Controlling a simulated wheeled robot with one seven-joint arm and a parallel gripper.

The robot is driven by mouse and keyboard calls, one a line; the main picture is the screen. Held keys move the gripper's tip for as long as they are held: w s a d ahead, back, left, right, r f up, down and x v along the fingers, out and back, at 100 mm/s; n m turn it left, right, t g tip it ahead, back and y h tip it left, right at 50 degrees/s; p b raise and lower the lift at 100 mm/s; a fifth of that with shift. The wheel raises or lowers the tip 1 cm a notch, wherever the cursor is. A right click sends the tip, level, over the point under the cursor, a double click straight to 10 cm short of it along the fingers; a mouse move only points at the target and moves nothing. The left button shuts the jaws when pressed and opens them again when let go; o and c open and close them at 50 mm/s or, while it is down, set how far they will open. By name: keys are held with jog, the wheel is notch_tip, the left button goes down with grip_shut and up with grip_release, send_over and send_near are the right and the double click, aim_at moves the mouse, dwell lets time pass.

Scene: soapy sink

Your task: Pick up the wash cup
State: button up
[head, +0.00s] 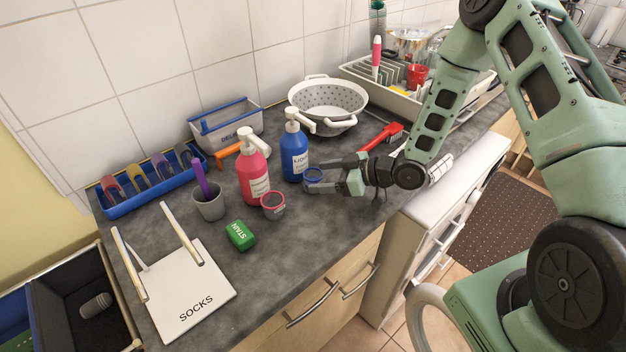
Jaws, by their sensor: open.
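No label marks one cup as the wash cup. A small cup with a blue rim (313,174) stands on the counter in front of the blue bottle, at my gripper's fingertips. A similar cup with a red rim (272,206) stands to its left, by the red bottle. My gripper (322,176) reaches in from the right, low over the counter. Its jaws are open, with one finger towards the back and one towards the front of the blue-rimmed cup. I cannot tell whether they touch it. Part of that cup is hidden by the fingers.
A red pump bottle (253,178) and a blue pump bottle (294,152) stand close behind the cups. A grey cup (209,208) holds a purple tool. A green box (240,235) sits in front. A colander (328,97) and a red-handled tool (383,138) lie behind my gripper.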

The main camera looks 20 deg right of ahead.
jog(key=shift+w+a+f, duration=0.2)
jog(key=shift+w+a, duration=0.05)
jog(key=shift+a, duration=0.1)
jog(key=c, duration=1.1)
jog(key=shift+o, duration=0.2)
jog(key=shift+s+r+b, duration=0.1)
jog(key=shift+r+b, duration=0.05)
jog(key=shift+b, duration=0.2)
